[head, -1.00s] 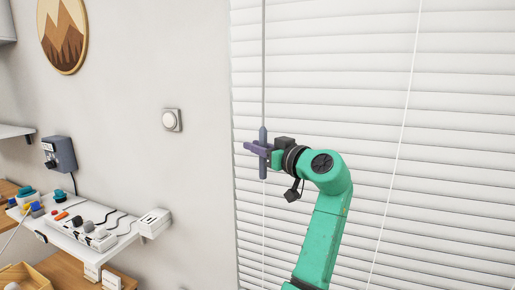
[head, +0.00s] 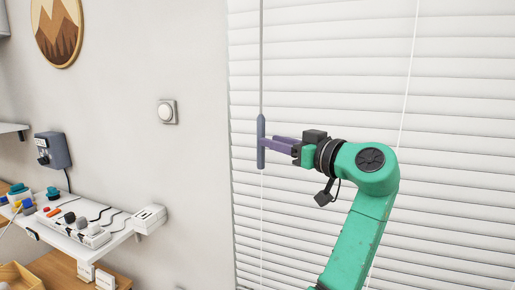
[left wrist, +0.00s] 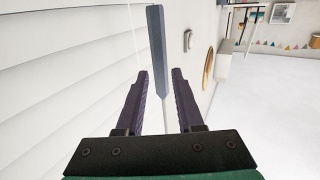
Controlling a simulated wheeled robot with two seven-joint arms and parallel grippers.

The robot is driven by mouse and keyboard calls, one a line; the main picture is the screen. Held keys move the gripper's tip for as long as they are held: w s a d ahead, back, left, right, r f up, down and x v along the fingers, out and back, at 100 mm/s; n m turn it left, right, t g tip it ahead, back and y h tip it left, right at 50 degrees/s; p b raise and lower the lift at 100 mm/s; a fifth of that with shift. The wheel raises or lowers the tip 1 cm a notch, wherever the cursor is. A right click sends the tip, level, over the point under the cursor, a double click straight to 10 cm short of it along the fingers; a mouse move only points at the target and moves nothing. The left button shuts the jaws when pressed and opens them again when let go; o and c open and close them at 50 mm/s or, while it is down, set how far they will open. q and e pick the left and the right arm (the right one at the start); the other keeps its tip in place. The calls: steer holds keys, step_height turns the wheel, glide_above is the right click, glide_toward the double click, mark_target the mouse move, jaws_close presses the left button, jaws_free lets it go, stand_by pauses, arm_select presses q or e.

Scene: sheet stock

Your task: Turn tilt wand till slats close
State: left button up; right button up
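The tilt wand's grey-blue handle (head: 261,141) hangs upright on a thin rod in front of the left edge of the white blind (head: 350,110). The slats lie nearly flat over one another, with thin dark lines between them. My left gripper (head: 270,143) points at the handle from the right. In the left wrist view, its purple fingers (left wrist: 161,72) are apart and empty. The handle (left wrist: 158,50) shows just beyond the fingertips, in line with the gap. My right gripper is not in view.
A thin white cord (head: 408,90) hangs before the blind, behind my arm. A shelf with a power strip (head: 78,226) and a grey box (head: 52,150) are at the left. The wall beside the wand is clear.

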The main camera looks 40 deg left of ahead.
arm_select(q)
steer(key=s+d+b, duration=0.1)
steer(key=d, duration=0.5)
